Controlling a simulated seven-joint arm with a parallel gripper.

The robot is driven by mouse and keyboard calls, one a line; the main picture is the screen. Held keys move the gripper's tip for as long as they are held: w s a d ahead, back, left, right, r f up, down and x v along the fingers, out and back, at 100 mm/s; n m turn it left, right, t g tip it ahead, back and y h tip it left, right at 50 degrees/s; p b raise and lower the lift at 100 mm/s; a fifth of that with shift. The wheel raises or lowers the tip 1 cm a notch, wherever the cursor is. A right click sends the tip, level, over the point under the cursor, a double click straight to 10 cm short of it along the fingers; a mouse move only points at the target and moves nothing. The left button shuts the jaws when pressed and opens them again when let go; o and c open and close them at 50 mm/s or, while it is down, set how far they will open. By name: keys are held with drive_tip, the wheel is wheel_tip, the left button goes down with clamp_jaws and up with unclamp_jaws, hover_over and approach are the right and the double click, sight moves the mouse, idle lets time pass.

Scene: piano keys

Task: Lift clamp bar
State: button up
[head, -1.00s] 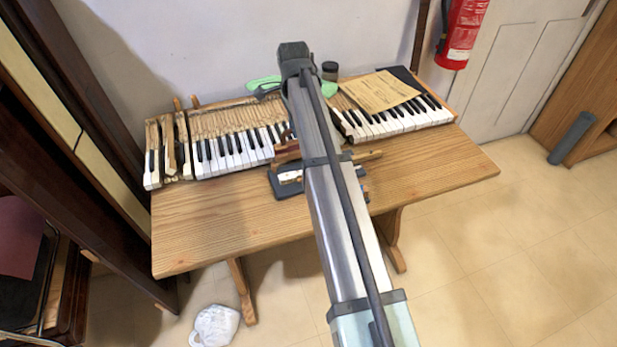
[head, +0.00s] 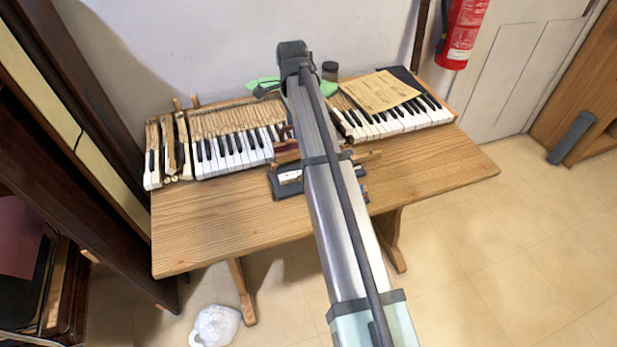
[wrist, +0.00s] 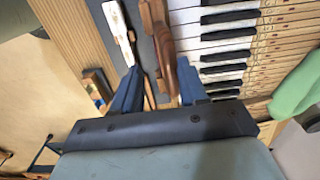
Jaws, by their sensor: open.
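A brown wooden piece with a curved edge, which looks like the clamp bar (wrist: 160,38), lies beside the white keys in the wrist view. Its lower end reaches between the two blue fingers of my gripper (wrist: 158,88). The fingers are apart, one on each side of it, and I cannot tell whether either touches it. In the head view, brown wood (head: 285,148) shows just left of my arm, over the front of the keys. My arm hides my gripper and the middle of the keyboard there.
Piano keys (head: 232,150) run along the back of the wooden table (head: 215,225). A dark mat (head: 291,191) holds a white-handled tool, also in the wrist view (wrist: 118,28). The front left tabletop is clear.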

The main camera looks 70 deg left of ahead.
drive_tip(key=shift+r, duration=0.15)
idle(0.4)
drive_tip(key=shift+r, duration=2.85)
